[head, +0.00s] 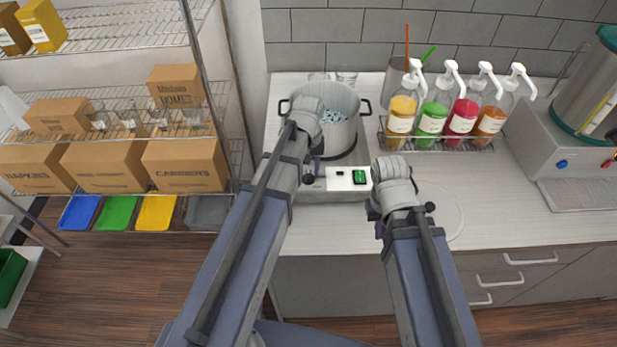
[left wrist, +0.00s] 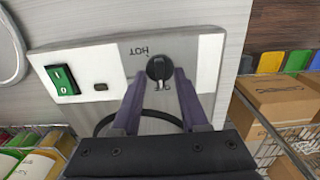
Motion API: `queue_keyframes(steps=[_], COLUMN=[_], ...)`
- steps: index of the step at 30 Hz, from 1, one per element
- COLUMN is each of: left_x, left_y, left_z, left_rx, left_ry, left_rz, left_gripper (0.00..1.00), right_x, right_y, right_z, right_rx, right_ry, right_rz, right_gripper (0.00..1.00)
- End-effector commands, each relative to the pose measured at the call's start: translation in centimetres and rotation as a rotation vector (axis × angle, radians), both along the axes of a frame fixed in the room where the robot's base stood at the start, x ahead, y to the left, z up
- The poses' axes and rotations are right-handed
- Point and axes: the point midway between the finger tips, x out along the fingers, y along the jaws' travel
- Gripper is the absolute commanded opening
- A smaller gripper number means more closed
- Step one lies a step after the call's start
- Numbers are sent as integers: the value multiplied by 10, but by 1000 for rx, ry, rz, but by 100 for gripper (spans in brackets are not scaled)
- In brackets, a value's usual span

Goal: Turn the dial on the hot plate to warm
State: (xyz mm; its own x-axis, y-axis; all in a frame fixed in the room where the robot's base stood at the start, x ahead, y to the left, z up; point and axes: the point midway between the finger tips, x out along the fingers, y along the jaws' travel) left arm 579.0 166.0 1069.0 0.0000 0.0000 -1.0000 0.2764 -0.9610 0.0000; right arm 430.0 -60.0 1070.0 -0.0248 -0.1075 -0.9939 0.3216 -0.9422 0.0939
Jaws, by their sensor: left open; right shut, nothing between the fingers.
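The hot plate (head: 335,197) stands on the counter with its front panel towards me. Its black round dial (left wrist: 160,68) with a pale pointer mark shows in the left wrist view, under the upside-down word HOT. Another label by the dial is partly hidden. My left gripper (left wrist: 161,76) is open, with one purple finger on each side of the dial; I cannot tell whether either touches it. In the head view my left gripper (head: 318,168) hides the dial. My right gripper (head: 379,229) is shut and empty, mostly hidden under its wrist, right of the hot plate.
A large metal pot (head: 340,128) sits on the hot plate. A green switch (head: 359,177) is on its panel. A rack of syrup bottles (head: 440,145) stands to the right. The counter (head: 500,215) is clear at front right. Shelves with boxes (head: 185,165) stand left.

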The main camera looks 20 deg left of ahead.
Motion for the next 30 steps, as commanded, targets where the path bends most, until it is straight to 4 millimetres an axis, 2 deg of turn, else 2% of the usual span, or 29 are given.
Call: queue_keyframes(steps=[2,10,22,30], left_x=[0,0,0,0], left_y=[0,0,0,0], left_z=[-7,-6,-6,-6], left_rx=[0,0,0,0], left_ry=[0,0,0,0], left_rz=[0,0,0,0], left_gripper=[44,44,0,0], right_x=[0,0,0,0], right_y=[0,0,0,0], right_z=[-7,-6,-6,-6], right_rx=[0,0,0,0], right_ry=[0,0,0,0], right_rz=[1,2,2,2], right_gripper=[0,0,0,0])
